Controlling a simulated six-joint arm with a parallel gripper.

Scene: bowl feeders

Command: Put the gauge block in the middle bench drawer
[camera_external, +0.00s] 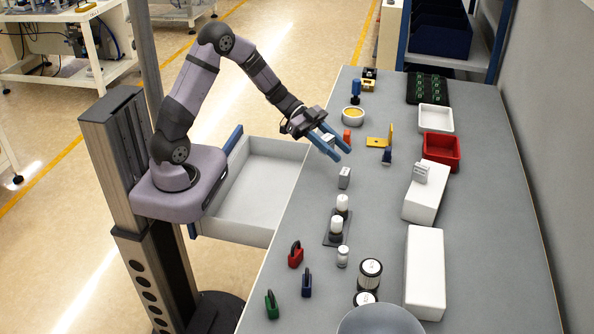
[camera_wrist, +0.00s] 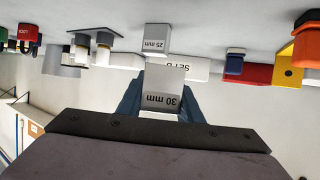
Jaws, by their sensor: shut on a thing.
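My gripper (camera_external: 341,152), with blue fingers, is above the bench's left side, past the open drawer. It is shut on a grey gauge block marked 30 mm (camera_wrist: 161,100); in the external view the held block (camera_external: 327,138) shows small between the fingers. A second gauge block, marked 25 mm (camera_wrist: 157,38), stands upright on the bench; it shows in the external view (camera_external: 344,177) just below the gripper. A bench drawer (camera_external: 236,229) is pulled out to the left, and its white inside looks empty. I cannot tell which drawer it is; other drawers are hidden.
Bottles on a dark plate (camera_external: 336,227) and coloured padlocks (camera_external: 295,254) stand nearer the camera. White boxes (camera_external: 425,275) lie to the right, one with a small grey item on it. A yellow bracket (camera_external: 379,142) and red bin (camera_external: 441,151) stand beyond the gripper.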

